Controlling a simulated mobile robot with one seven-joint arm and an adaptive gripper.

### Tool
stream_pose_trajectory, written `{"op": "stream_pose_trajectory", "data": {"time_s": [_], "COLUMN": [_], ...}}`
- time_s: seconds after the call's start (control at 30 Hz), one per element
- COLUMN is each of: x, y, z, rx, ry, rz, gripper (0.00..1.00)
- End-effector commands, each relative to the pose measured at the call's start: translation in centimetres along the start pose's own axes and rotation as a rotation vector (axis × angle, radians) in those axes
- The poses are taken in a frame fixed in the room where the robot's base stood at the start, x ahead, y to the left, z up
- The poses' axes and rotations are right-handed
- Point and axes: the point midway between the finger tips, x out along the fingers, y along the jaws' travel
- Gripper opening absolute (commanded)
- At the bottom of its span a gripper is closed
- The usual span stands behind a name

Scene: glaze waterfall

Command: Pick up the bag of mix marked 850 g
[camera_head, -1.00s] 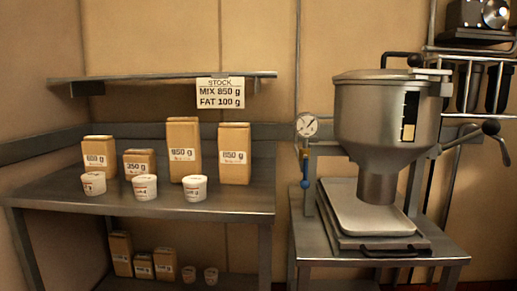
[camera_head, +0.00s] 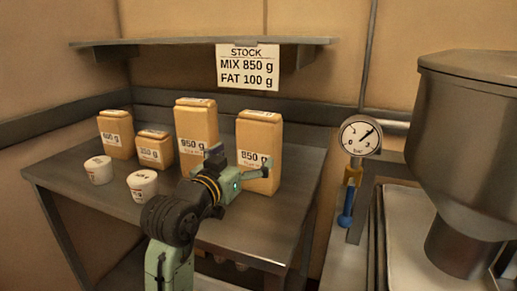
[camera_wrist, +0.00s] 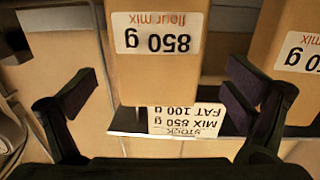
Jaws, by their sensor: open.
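The bag of mix marked 850 g (camera_head: 260,130) is a tall tan bag with a white label. It stands upright at the right of the row of bags on the metal table. My gripper (camera_head: 238,160) is open and empty in front of this bag. In the wrist view, which is upside down, the 850 g bag (camera_wrist: 155,75) appears between the spread fingers of my gripper (camera_wrist: 161,80), with a gap on both sides. I cannot tell how far the fingertips reach along its sides. My gripper covers part of its front in the head view.
The 950 g bag (camera_head: 195,117) stands close left of it, with two smaller bags, 350 g (camera_head: 155,152) and another (camera_head: 115,140), farther left. White tubs (camera_head: 99,170) stand in front. A shelf with a stock sign (camera_head: 247,67) is above. A gauge (camera_head: 360,135) and steel hopper (camera_head: 470,150) are right.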

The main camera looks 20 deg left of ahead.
Motion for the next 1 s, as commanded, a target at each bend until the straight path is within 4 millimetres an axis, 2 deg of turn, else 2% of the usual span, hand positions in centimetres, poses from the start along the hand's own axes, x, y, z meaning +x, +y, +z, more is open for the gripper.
{"op": "stream_pose_trajectory", "data": {"time_s": [0.1,0.33,0.6,0.9,1.0], "x": [1.8,3.6,7.4,8.0,8.0], "y": [0.0,0.1,0.3,0.3,0.3], "z": [-0.3,-0.5,-0.9,-0.6,-0.7], "rx": [-0.001,0.001,0.001,0.001,0.001], "ry": [0.001,0.003,0.003,0.005,0.005], "rz": [0.0,-0.002,-0.003,-0.004,-0.004], "gripper": [1.0,1.0,1.0,1.0,0.95]}}
